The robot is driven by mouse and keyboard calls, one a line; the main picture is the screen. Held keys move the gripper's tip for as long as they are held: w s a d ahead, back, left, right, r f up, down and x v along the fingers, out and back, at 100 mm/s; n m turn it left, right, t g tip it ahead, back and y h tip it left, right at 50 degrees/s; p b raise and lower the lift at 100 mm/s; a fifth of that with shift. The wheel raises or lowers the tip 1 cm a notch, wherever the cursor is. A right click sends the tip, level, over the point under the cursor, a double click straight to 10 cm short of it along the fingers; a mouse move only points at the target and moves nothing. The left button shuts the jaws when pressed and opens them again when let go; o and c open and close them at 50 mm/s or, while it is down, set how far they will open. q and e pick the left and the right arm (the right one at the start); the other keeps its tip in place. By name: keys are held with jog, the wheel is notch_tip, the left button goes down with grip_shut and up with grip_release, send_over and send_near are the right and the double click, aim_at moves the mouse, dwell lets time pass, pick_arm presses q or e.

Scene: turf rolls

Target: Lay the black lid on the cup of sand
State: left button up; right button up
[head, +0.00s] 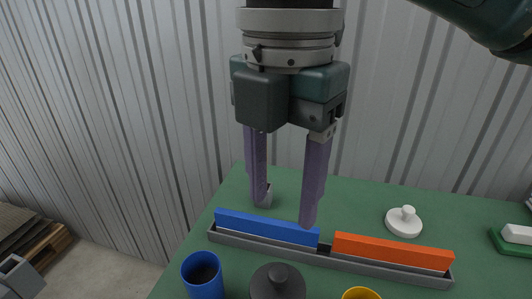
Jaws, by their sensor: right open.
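The black lid (278,284), dark and round with a knob on top, lies at the bottom middle of the head view, partly cut off by the frame edge. A blue cup (204,288) stands upright to its left with something dark inside. A yellow cup (361,294) is to its right, mostly cut off. I cannot tell which cup holds sand. My right gripper (285,212) hangs pointing down, open and empty, beyond the lid and above the table near the grey tray. My left gripper is not in view.
A grey tray (400,278) with a blue block (266,228) and an orange block (392,252) lies across the green table (362,191). A white lid (404,222) lies behind it. A small grey object (264,200) is partly hidden by a finger. A corrugated wall (130,110) stands behind.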

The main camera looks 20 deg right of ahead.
jog(key=s+a+f+m+t+y, duration=0.2)
jog(key=s+a+f+m+y, duration=0.25)
jog(key=s+f+m, duration=0.35)
jog(key=s+d+f+m+h, duration=0.1)
jog(key=s+d+m+h, duration=0.1)
jog(key=s+d+m, duration=0.2)
jog(key=s+d+f+m+t+h, duration=0.1)
jog(key=s+d+m, duration=0.3)
jog(key=d+m, duration=0.4)
jog(key=m+h, duration=0.1)
jog(key=m, duration=0.1)
jog(key=shift+s+d+m+t, duration=0.2)
jog(key=shift+d+m+t, duration=0.1)
jog(key=shift+d, duration=0.05)
jog(key=shift+r, duration=0.1)
